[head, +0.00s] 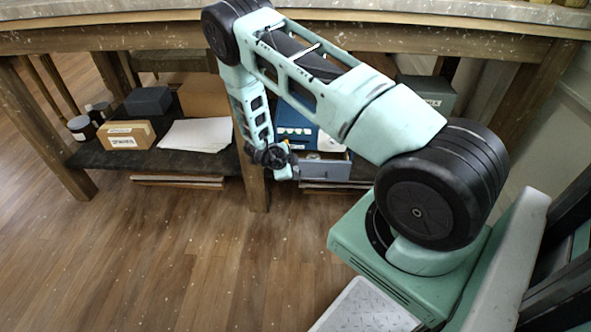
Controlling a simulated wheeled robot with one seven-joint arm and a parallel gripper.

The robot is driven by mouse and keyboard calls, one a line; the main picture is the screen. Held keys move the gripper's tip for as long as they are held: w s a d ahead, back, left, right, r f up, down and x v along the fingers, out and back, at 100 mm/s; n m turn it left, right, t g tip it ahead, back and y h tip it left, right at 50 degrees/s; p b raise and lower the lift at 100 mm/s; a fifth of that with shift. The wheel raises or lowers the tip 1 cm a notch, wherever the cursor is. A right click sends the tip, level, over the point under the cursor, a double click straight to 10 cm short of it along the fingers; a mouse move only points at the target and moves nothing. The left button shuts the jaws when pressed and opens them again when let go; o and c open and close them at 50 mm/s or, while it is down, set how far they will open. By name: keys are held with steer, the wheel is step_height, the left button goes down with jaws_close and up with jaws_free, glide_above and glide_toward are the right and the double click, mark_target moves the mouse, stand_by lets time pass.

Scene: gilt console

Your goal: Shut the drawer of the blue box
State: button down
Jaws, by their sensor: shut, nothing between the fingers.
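The blue box (296,133) stands on the lower shelf under the console, partly hidden behind my arm. Its grey drawer (328,168) sticks out at the front, so it stands open. My gripper (285,173) is at the left end of the drawer's front, small and dark in this view. It is shut with nothing in it. Whether it touches the drawer cannot be told.
A console leg (256,185) stands just left of my gripper. The shelf (90,157) also bears a tan box (126,135), white paper (198,134), a dark box (149,101) and jars (81,128). A grey-green box (428,92) is at right. The wooden floor in front is clear.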

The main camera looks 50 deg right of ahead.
steer(key=p+v, duration=0.2)
steer(key=v, duration=0.5)
steer(key=m+t+y+b, duration=0.2)
steer(key=m+y+b, duration=0.3)
steer(key=m+b, duration=1.1)
glide_toward(315, 164)
steer(key=s+a+r+m+p, duration=0.3)
steer(key=a, duration=0.2)
steer(key=w+d+f+b, duration=0.1)
steer(key=f+b, duration=0.1)
steer(key=f, duration=0.1)
steer(key=w+d+f+b, duration=0.1)
steer(key=d+f+b, duration=0.1)
steer(key=f, duration=0.1)
steer(key=w+d+f+b, duration=0.1)
steer(key=f, duration=0.2)
steer(key=shift+d+f+b, duration=0.25)
steer(key=shift+d+b, duration=0.05)
steer(key=shift+b, duration=0.1)
steer(key=shift+w+d, duration=0.35)
steer(key=shift+w, duration=0.05)
steer(key=shift+r, duration=0.1)
